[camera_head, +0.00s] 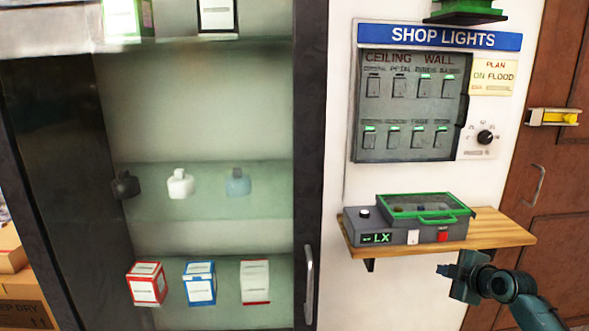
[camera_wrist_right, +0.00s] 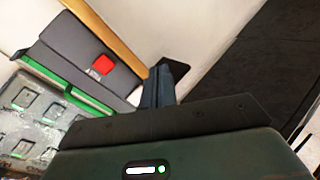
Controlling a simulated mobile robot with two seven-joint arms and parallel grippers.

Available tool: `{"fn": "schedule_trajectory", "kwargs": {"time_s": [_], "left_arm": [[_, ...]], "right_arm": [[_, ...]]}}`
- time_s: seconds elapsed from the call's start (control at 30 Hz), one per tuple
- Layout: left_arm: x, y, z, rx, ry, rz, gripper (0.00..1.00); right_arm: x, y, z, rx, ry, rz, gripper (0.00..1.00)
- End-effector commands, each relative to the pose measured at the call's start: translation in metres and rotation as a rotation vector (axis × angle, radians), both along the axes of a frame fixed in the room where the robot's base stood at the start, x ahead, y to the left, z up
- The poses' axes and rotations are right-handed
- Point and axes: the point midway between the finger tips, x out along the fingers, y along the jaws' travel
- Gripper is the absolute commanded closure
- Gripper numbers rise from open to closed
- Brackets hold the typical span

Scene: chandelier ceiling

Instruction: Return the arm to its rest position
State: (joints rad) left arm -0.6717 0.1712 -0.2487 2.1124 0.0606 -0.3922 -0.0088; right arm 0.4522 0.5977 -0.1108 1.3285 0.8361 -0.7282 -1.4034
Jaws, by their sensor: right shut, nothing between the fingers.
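My right gripper (camera_head: 456,272) shows at the lower right of the head view, in front of and just below the wooden shelf's right part. It is shut and empty. In the right wrist view its closed fingers (camera_wrist_right: 158,86) point up past the gripper body, with nothing between them. The grey tester box (camera_head: 405,221) with a green-framed lid sits on the shelf, apart from the gripper. Its red switch (camera_head: 442,236) also shows in the right wrist view (camera_wrist_right: 103,64). My left gripper is not in view.
The wooden shelf (camera_head: 505,229) juts from the wall under the SHOP LIGHTS switch panel (camera_head: 410,105). A glass cabinet (camera_head: 309,170) with boxes and bulbs stands at left. A brown door (camera_head: 558,190) with a yellow latch is at right.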

Motion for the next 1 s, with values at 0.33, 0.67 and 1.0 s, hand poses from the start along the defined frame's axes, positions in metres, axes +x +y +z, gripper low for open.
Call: {"fn": "schedule_trajectory", "kwargs": {"time_s": [0.33, 0.67, 1.0], "left_arm": [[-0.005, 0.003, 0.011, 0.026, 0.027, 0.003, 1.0], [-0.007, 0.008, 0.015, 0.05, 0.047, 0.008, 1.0], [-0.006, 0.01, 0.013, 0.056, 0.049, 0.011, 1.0]], "right_arm": [[-0.166, 0.162, -0.139, 0.416, 0.194, -0.16, 1.0], [-0.316, 0.252, -0.13, 0.861, 0.278, -0.408, 1.0], [-0.338, 0.262, -0.12, 0.953, 0.286, -0.468, 1.0]]}}
